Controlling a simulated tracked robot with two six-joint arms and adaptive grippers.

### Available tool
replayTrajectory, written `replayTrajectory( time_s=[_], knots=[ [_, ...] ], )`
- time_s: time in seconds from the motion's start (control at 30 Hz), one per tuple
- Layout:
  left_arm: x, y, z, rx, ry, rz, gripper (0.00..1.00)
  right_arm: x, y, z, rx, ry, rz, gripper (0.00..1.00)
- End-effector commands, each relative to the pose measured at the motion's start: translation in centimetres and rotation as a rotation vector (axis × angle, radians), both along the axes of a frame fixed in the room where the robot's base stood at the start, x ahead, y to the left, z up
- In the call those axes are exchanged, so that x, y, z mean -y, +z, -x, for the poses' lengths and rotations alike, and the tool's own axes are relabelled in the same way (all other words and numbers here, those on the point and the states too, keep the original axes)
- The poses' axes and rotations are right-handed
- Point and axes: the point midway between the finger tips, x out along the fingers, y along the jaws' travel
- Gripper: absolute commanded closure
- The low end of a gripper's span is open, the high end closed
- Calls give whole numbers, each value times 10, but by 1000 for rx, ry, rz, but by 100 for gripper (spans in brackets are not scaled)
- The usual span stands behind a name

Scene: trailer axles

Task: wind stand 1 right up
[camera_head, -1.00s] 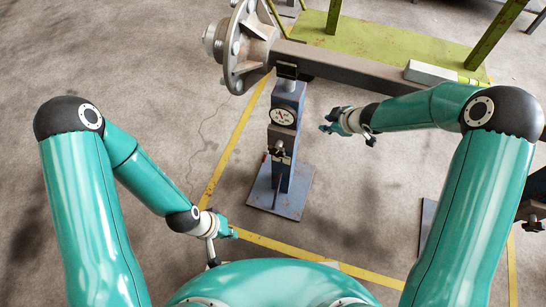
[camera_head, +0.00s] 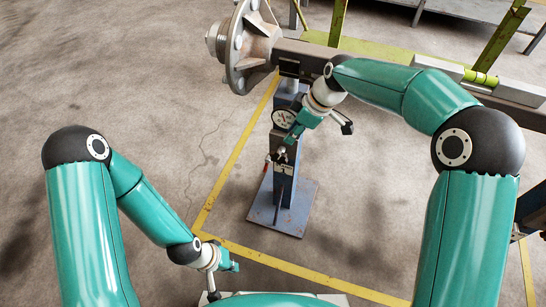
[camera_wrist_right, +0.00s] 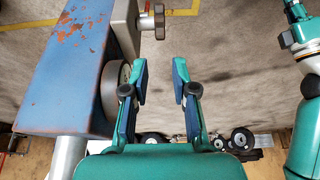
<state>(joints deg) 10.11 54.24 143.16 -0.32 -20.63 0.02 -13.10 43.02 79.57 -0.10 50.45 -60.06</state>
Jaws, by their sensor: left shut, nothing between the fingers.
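The blue stand (camera_head: 285,190) stands upright on its square base plate (camera_head: 300,212), under the axle beam (camera_head: 312,60) beside the hub. A round dial (camera_head: 281,118) is on its front, with a small clamp-like fitting (camera_head: 283,168) below. My right gripper (camera_head: 288,142) is in front of the stand, just below the dial. In the right wrist view my right gripper (camera_wrist_right: 160,72) is open and empty. There the stand's rusty blue body (camera_wrist_right: 72,65) and a dark knob (camera_wrist_right: 151,22) are left of and above the fingers. My left gripper (camera_head: 233,265) is shut and empty, low at left.
The wheel hub (camera_head: 245,45) is on the beam's left end. A yellow-green frame (camera_head: 390,50) lies behind the beam. Yellow floor lines (camera_head: 232,165) run around the stand. The floor at left is clear.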

Motion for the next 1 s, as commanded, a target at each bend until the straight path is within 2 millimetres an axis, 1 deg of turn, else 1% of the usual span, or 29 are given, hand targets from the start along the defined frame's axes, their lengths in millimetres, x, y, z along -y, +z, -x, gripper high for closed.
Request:
replayTrajectory(
  time_s=[0.03,0.2,0.4,0.5,0.6,0.7,0.8,1.0],
  knots=[
    [0,-6,0,0,0,0,100,-5,-14,-1,-3,2,1,73],
    [0,-16,0,0,0,0,100,-19,-49,-5,-4,2,2,73],
    [0,-28,0,0,0,0,100,-34,-88,-11,-2,2,1,73],
    [0,-32,0,0,0,0,100,-41,-104,-13,-2,2,1,73],
    [0,-36,0,0,0,0,100,-46,-116,-14,-2,3,2,73],
    [0,-38,0,0,0,0,100,-49,-123,-16,0,2,1,73],
    [0,-38,0,0,0,0,100,-51,-127,-16,0,2,1,73],
    [0,-38,0,0,0,0,100,-52,-127,-17,0,2,1,73]
  ],
)
